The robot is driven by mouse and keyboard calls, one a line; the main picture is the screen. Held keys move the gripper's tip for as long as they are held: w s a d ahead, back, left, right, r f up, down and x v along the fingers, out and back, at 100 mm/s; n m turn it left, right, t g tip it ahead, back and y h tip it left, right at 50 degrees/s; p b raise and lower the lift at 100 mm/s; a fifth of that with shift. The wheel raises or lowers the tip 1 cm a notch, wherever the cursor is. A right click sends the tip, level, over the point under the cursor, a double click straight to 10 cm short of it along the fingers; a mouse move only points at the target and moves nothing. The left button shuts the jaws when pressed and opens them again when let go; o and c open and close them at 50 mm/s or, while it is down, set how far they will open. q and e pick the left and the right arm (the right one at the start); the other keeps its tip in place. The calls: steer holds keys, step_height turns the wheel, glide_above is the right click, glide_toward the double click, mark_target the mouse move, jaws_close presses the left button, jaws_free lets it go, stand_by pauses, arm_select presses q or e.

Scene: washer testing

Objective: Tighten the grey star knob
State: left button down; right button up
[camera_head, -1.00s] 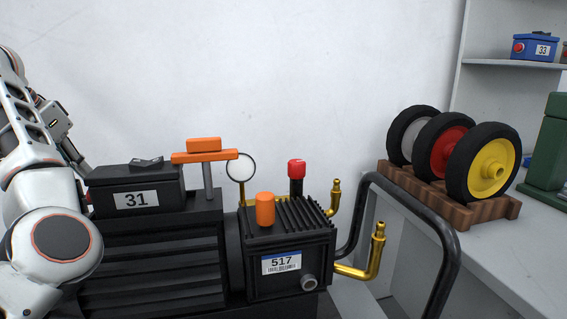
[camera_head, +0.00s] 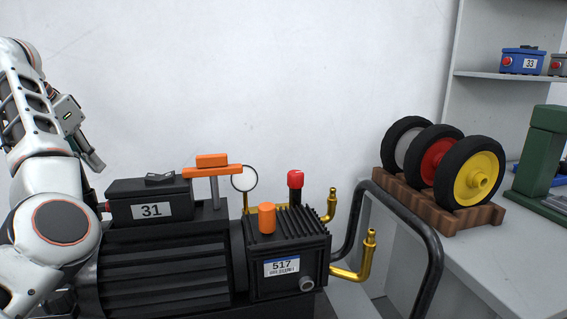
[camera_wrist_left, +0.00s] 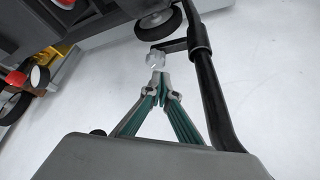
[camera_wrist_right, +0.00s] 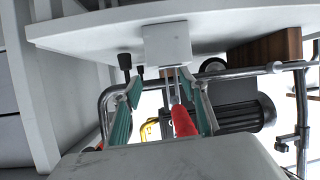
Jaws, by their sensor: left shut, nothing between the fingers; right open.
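The grey star knob (camera_wrist_left: 155,58) shows in the left wrist view, at the end of a short black bracket beside a black tube. My left gripper (camera_wrist_left: 161,74) is shut and empty, its fingertips close to the knob. I cannot tell whether they touch it. In the head view my left gripper (camera_head: 97,163) points down behind the black machine, and the knob is hidden there. My right gripper (camera_wrist_right: 161,88) is open. A red handle (camera_wrist_right: 182,121) shows between its fingers in the right wrist view; its distance is unclear.
The black machine (camera_head: 170,265) carries a box marked 31 (camera_head: 150,211) and an orange T-handle (camera_head: 213,172). A bent black tube frame (camera_head: 430,255) stands at its right. A wooden rack (camera_head: 455,224) with three wheels sits on the grey table (camera_head: 515,240).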

arm_select(q)
steer(key=w+d+r+p+v, duration=0.1)
steer(key=p+v, duration=0.4)
step_height(320, 180, down, 13)
steer(key=w+d+p, duration=0.1)
steer(key=d+p, duration=0.1)
steer(key=p, duration=0.2)
arm_select(e)
steer(key=s+d+f+g+h, duration=0.1)
steer(key=s+d+f, duration=0.2)
steer(key=s+d, duration=0.1)
steer(key=shift+d+g+h, duration=0.3)
steer(key=shift+d+g, duration=0.1)
steer(key=shift+d, duration=0.25)
arm_select(q)
steer(key=shift+w, duration=0.15)
steer(key=shift+w, duration=0.2)
arm_select(e)
steer(key=shift+s+f, duration=0.2)
steer(key=shift+f, duration=0.1)
arm_select(q)
steer(key=shift+w+r+b, duration=0.1)
steer(key=shift+b, duration=0.25)
arm_select(e)
steer(key=shift+s+f, duration=0.15)
steer(key=shift+f, duration=0.05)
steer(key=shift+r, duration=0.15)
